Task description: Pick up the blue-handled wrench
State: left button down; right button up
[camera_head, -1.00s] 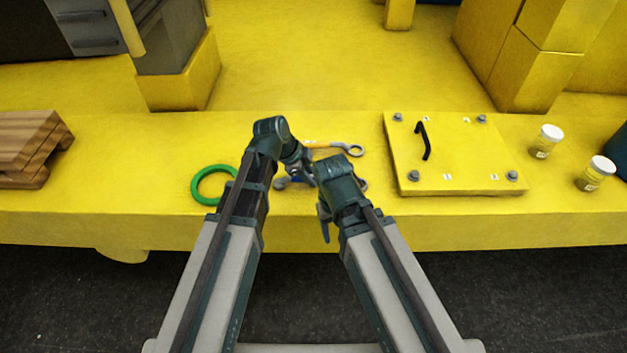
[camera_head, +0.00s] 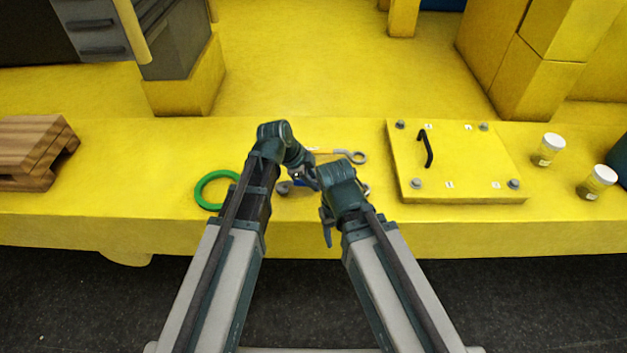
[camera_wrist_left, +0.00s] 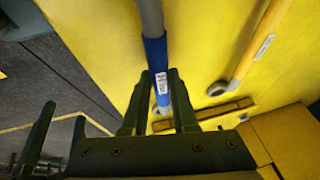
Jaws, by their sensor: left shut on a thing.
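The blue-handled wrench (camera_wrist_left: 157,66) shows in the left wrist view, its blue grip with a white label between my left gripper's fingers. My left gripper (camera_wrist_left: 155,88) is shut on that grip. In the head view the left gripper (camera_head: 309,178) is low over the table front, and the wrench (camera_head: 283,187) shows only in small parts beside and behind the arms. My right gripper (camera_head: 326,226) hangs close by on the right, partly hidden by its own wrist. Its dark fingers show apart at the lower left of the left wrist view (camera_wrist_left: 57,142).
A yellow-handled wrench (camera_head: 358,157) lies just behind the grippers. A green ring (camera_head: 200,196) lies to the left and a wooden pallet (camera_head: 25,150) farther left. A yellow plate with a black handle (camera_head: 455,190) and two jars (camera_head: 549,150) stand to the right.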

pick_arm(q)
notch_tip(320, 180, up, 9)
jog(key=p, duration=0.8)
jog(key=c, duration=1.3)
grip_release()
grip_shut()
jog(key=shift+f, duration=0.1)
